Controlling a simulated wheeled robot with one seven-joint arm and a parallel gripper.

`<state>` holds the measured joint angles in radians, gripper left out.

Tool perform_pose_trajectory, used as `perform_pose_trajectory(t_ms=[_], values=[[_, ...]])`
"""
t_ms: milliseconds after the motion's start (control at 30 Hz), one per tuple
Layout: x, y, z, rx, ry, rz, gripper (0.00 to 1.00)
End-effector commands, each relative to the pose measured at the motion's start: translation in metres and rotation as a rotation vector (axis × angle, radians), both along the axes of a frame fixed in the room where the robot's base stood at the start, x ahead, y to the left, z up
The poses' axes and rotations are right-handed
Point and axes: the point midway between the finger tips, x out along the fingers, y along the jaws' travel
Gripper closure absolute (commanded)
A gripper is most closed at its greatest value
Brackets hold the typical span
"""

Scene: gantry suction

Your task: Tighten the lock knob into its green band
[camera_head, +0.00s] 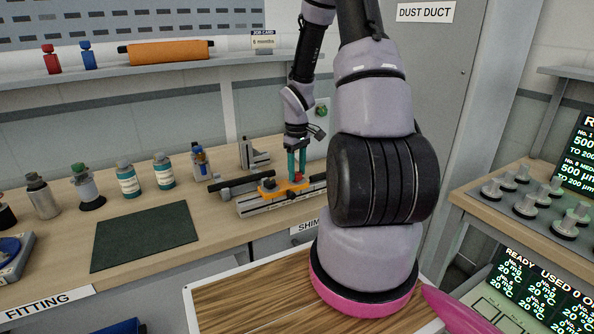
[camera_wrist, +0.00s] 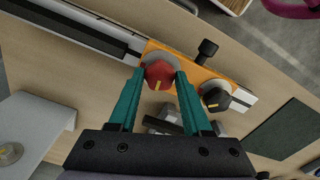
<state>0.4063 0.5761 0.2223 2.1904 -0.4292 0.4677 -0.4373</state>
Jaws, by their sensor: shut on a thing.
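My gripper (camera_wrist: 160,78) points down at the orange plate of a fixture on the bench, with its two teal fingers shut on the red knob (camera_wrist: 160,74). The knob has a yellow pointer line and sits over a pale grey disc on the orange plate (camera_wrist: 194,72). A black knob (camera_wrist: 215,98), also with a yellow mark, sits on its own disc on the plate, apart from the fingers. In the head view my gripper (camera_head: 297,176) is over the orange plate (camera_head: 270,187). I cannot make out a green band in either view.
A small black post knob (camera_wrist: 207,49) stands at the plate's edge. A pale metal rail (camera_head: 282,202) carries the fixture. Left of it are a dark green mat (camera_head: 145,238) and several bottles. A grey bracket (camera_head: 252,154) stands close behind. The mat is bare.

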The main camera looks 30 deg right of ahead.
Motion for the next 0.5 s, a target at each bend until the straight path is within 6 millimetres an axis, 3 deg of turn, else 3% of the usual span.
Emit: perform_pose_trajectory(t_ms=[500], values=[[0.0005,0.0003,0.0006,-0.001,-0.001,-0.356,1.00]])
